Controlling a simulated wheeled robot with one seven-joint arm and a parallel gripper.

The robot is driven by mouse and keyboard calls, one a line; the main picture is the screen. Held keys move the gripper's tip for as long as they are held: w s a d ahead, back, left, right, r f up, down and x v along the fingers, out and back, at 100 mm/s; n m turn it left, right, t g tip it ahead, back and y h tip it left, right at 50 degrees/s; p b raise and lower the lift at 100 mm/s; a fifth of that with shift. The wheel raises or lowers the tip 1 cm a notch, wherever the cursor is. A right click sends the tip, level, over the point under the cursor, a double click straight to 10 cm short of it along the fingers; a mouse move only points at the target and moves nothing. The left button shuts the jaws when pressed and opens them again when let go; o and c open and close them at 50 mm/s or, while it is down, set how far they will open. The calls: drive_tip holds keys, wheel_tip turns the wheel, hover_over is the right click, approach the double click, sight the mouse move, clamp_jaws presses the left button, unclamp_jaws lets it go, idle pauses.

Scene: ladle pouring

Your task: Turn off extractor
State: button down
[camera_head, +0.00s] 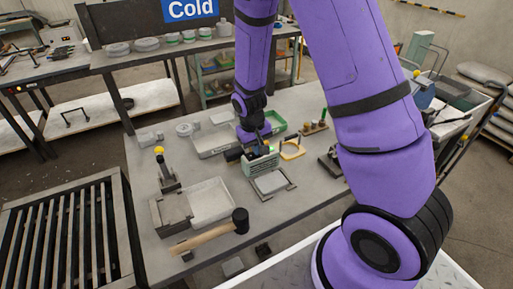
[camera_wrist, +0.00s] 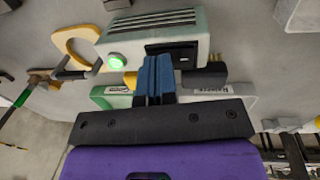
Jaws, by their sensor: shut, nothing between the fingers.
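The extractor appears to be the pale grey-green box (camera_wrist: 128,40) with a slotted top in the wrist view. A round button (camera_wrist: 117,62) at the left of its facing side glows green. A black panel (camera_wrist: 185,50) sits to the right of the button. The box also shows in the head view (camera_head: 262,162), on the grey table. My gripper (camera_wrist: 157,60) has its blue fingers together and empty, with tips at the box's face, right of the button and overlapping the black panel's lower edge. I cannot tell whether they touch it. In the head view my gripper (camera_head: 257,140) is partly hidden.
A yellow ring-shaped thing (camera_head: 292,149) stands right of the box. Labelled trays (camera_wrist: 225,90) lie under my fingers in the wrist view. A black-headed mallet (camera_head: 210,235), a pale mould (camera_head: 210,203) and a yellow-topped tool (camera_head: 163,168) are on the table's left front.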

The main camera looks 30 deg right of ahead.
drive_tip(key=shift+f, duration=0.15)
drive_tip(key=shift+d+f, duration=0.1)
idle(0.4)
drive_tip(key=shift+a, duration=0.25)
drive_tip(key=shift+a+r, duration=0.2)
drive_tip(key=shift+a, duration=0.4)
drive_tip(key=shift+r, duration=0.1)
drive_tip(key=shift+r, duration=0.25)
wheel_tip(320, 180, up, 13)
drive_tip(key=a, duration=0.1)
drive_tip(key=shift+a, duration=0.3)
